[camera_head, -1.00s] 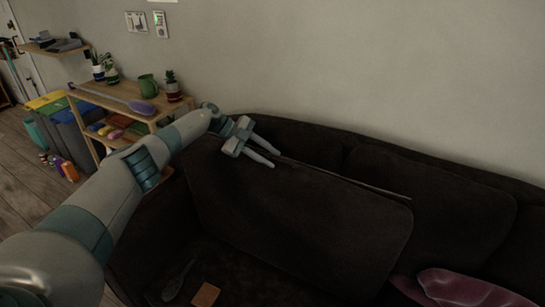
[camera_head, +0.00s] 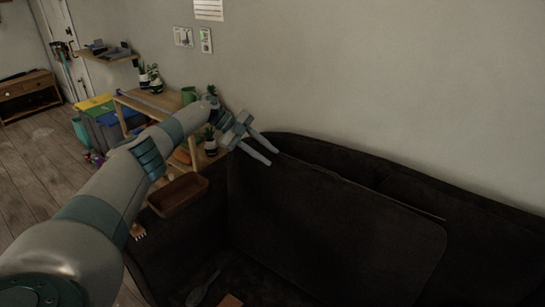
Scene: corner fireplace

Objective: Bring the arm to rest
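My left arm (camera_head: 110,197) reaches out from the lower left toward the far end of the dark sofa. My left gripper (camera_head: 273,157) is at its end, with its two fingers apart and nothing between them. It shows in front of the wall and the top edge of the sofa back; I cannot tell if it touches the sofa. My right gripper is not in the view.
The dark sofa (camera_head: 330,240) fills the lower right. A brown box (camera_head: 178,195) is at its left arm. A wooden shelf (camera_head: 150,105) with plants, coloured bins (camera_head: 100,120) and a low cabinet (camera_head: 28,95) stand beyond. Wooden floor (camera_head: 35,165) is open at left.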

